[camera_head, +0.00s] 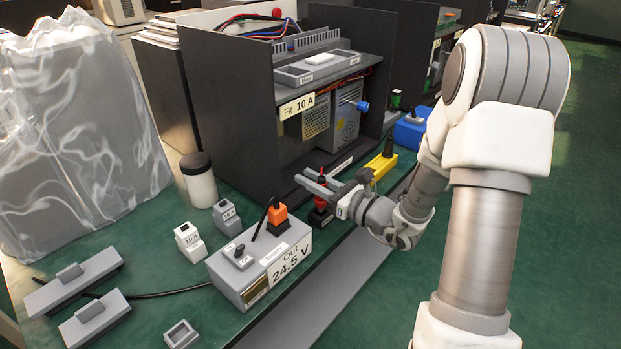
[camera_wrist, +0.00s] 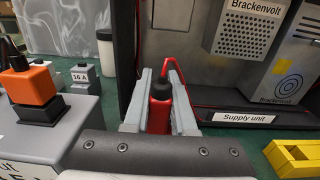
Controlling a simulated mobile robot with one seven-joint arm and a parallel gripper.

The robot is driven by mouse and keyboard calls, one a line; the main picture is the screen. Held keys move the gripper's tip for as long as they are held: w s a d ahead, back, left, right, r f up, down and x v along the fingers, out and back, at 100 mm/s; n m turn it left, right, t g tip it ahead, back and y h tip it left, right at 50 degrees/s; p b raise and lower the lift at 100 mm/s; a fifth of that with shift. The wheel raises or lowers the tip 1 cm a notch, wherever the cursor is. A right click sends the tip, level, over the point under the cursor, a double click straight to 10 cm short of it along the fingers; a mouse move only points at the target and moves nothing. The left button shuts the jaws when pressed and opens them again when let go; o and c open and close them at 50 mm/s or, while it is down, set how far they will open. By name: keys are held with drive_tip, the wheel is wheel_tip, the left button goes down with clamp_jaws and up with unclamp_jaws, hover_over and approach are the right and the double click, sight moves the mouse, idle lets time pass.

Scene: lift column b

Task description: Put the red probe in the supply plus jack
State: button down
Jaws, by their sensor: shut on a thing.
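The red probe (camera_wrist: 160,112) stands upright between the fingers of my gripper (camera_wrist: 162,80) in the wrist view, with a black upper part and a red lead looping off its top to the right. In the head view my gripper (camera_head: 304,176) is shut on the red probe (camera_head: 321,180), in front of the dark open cabinet. A small black holder (camera_head: 320,220) is directly below the probe; I cannot tell whether they touch. The supply unit carries a label (camera_wrist: 242,118) to the right in the wrist view. I cannot make out the supply plus jack in either view.
A grey box marked Out 24.5 V (camera_head: 270,262) with an orange plug (camera_head: 278,214) stands left of my gripper. A yellow holder (camera_head: 381,164) and a blue box (camera_head: 410,131) stand to the right. The dark cabinet (camera_head: 235,120) has side walls. Small fuse blocks (camera_head: 189,240) stand left.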

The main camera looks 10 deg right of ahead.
drive_tip(key=shift+f+b, duration=1.35)
drive_tip(key=shift+f, duration=0.35)
drive_tip(key=c, duration=0.7)
unclamp_jaws()
drive_tip(key=shift+o, duration=0.2)
drive_tip(key=p+v, duration=0.3)
drive_tip(key=v, duration=1.4)
drive_tip(key=shift+s+d, duration=0.15)
drive_tip(key=shift+r, duration=0.1)
